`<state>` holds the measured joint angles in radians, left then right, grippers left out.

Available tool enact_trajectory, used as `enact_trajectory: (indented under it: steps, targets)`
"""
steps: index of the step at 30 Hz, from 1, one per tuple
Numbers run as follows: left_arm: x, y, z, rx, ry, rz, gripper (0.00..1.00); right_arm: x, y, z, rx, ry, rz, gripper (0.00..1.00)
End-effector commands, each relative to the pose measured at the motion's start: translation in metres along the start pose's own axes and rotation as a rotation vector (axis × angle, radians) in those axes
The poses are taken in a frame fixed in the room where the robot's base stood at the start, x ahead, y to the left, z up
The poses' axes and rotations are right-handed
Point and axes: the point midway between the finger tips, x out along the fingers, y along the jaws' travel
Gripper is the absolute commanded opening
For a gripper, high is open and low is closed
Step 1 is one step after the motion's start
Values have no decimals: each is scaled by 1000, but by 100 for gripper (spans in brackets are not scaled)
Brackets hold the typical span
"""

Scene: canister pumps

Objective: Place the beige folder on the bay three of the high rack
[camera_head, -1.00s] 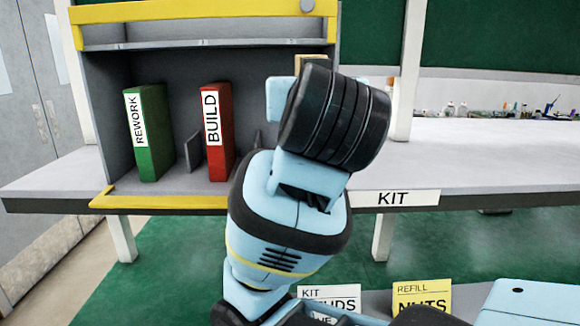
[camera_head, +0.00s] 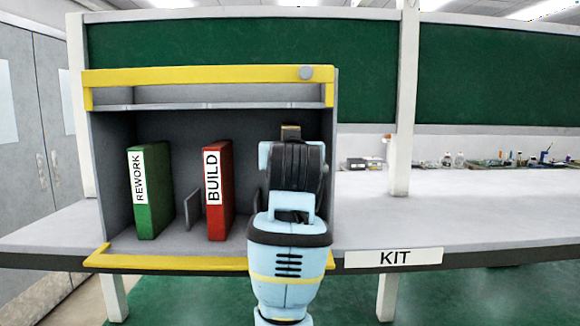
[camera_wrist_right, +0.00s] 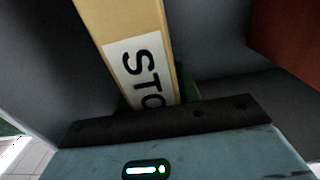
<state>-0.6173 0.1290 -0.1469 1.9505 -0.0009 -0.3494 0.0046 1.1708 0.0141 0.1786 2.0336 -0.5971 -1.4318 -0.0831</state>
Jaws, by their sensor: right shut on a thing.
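The beige folder (camera_wrist_right: 125,25) fills the upper left of the right wrist view, its white label partly readable as "STO". My right gripper (camera_wrist_right: 158,98) is shut on its near edge. In the head view only a small tan bit of the folder (camera_head: 290,131) shows above my right wrist, which hides the rest. The high rack (camera_head: 210,75) is a grey box with yellow edges. A green REWORK folder (camera_head: 153,195) and a red BUILD folder (camera_head: 220,190) stand upright in it. My right arm is before the rack's right part, right of the red folder. My left gripper is out of view.
A low grey divider (camera_head: 192,210) stands between the green and red folders, and another (camera_head: 257,200) shows just right of the red one. The grey bench (camera_head: 440,205) with a KIT label (camera_head: 393,258) runs right. Small bottles (camera_head: 455,160) stand at its back.

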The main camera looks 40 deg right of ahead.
Motion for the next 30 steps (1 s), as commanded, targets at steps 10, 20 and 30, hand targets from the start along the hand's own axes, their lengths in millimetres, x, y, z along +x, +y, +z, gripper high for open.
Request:
enact_trajectory:
  steps: [10, 20, 30]
  targets:
    - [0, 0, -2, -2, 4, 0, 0, 0, 0, 25, -1, 1, 0, 0]
    - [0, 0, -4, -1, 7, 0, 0, 0, 0, 34, 1, 2, -1, 0]
    - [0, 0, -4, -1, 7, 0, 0, 0, 0, 38, 0, 1, 0, 44]
